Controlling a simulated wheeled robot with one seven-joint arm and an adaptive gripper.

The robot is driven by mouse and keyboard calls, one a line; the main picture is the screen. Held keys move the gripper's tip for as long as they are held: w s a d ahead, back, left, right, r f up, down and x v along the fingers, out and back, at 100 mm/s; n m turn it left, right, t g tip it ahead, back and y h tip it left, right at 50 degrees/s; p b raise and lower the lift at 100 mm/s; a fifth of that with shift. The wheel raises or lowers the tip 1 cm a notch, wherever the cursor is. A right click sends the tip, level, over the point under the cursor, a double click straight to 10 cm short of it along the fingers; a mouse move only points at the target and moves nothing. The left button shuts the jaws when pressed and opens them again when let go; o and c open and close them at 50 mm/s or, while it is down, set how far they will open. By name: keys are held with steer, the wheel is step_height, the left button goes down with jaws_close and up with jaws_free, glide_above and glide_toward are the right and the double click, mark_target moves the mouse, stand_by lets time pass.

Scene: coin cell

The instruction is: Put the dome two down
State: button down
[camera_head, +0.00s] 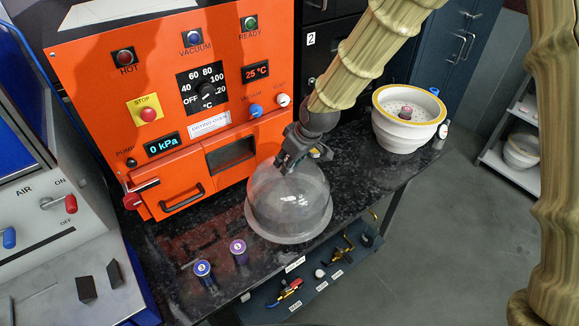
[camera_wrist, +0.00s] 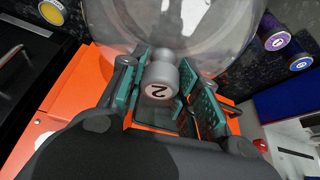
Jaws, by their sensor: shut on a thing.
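Dome two is a clear, greyish bell-shaped cover (camera_head: 288,203) with a wide rim, upright at the front of the dark counter (camera_head: 345,180). In the wrist view, its grey knob (camera_wrist: 159,78) shows the number 2 and its clear wall (camera_wrist: 205,25) curves beyond. My gripper (camera_head: 290,160) comes from above and is shut on the knob, with a green-padded finger on each side. Whether the rim touches the counter or hangs just above it, I cannot tell.
An orange oven (camera_head: 190,110) stands behind and left of the dome. A white bowl-shaped base with a yellow ring (camera_head: 405,125) stands on the counter to the right. An open drawer (camera_head: 330,270) sits below the front edge.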

steer(key=shift+f+p, duration=0.85)
steer(key=shift+f, duration=0.8)
steer(key=shift+f, duration=0.15)
steer(key=c, duration=1.1)
jaws_free()
steer(key=shift+o, duration=0.2)
steer(key=shift+r, duration=0.2)
steer(key=b+v, duration=0.3)
steer(key=v, duration=0.9)
steer(key=shift+f, duration=0.15)
